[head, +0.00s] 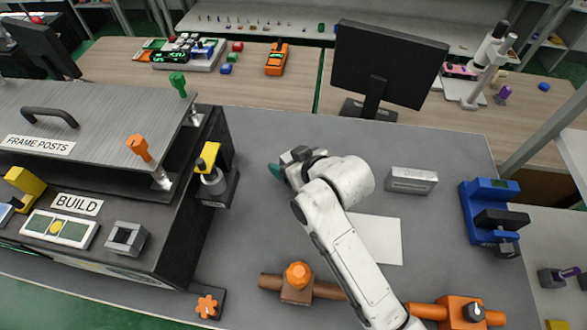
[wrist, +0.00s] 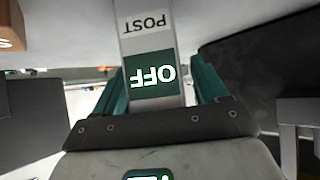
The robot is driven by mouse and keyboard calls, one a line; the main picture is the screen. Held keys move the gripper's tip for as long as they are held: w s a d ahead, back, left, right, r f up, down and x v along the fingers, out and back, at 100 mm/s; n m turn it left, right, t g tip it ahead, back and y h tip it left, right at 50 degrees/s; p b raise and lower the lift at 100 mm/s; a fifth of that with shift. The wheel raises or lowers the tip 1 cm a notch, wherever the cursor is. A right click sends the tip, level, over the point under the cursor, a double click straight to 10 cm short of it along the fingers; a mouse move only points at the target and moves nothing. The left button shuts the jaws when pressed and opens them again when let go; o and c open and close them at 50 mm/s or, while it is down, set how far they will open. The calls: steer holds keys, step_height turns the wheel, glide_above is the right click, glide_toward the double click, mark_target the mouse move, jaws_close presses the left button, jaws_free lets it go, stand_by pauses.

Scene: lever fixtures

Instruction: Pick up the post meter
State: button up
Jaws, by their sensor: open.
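The post meter (wrist: 148,40) shows in the wrist view as a pale upright strip. It carries a "POST" label and a green "OFF" display, both upside down in the picture. My gripper (wrist: 157,80) is open, with one teal finger on each side of the meter's display part. Whether either finger touches it I cannot tell. In the head view my gripper (head: 277,170) is over the grey table, left of my white arm links. I cannot make out the meter there; the wrist and arm may hide it.
A black fixture with a yellow-handled lever (head: 208,158) stands left of my gripper. A grey block (head: 412,181), white sheet (head: 380,238) and blue fixture (head: 490,212) are to the right. A monitor (head: 385,65) stands behind.

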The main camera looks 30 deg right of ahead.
jaws_close()
stand_by(0.7)
steer(key=shift+r, duration=0.15)
steer(key=shift+r, duration=0.25)
step_height(320, 180, up, 2)
steer(key=shift+r+b, duration=0.1)
steer(key=shift+b, duration=0.2)
steer(key=s+a+r+p, duration=0.1)
steer(key=s+a+r, duration=0.5)
steer(key=s+r, duration=0.4)
steer(key=shift+s+a+r, duration=0.2)
steer(key=shift+s+a, duration=0.1)
steer(key=shift+s, duration=0.9)
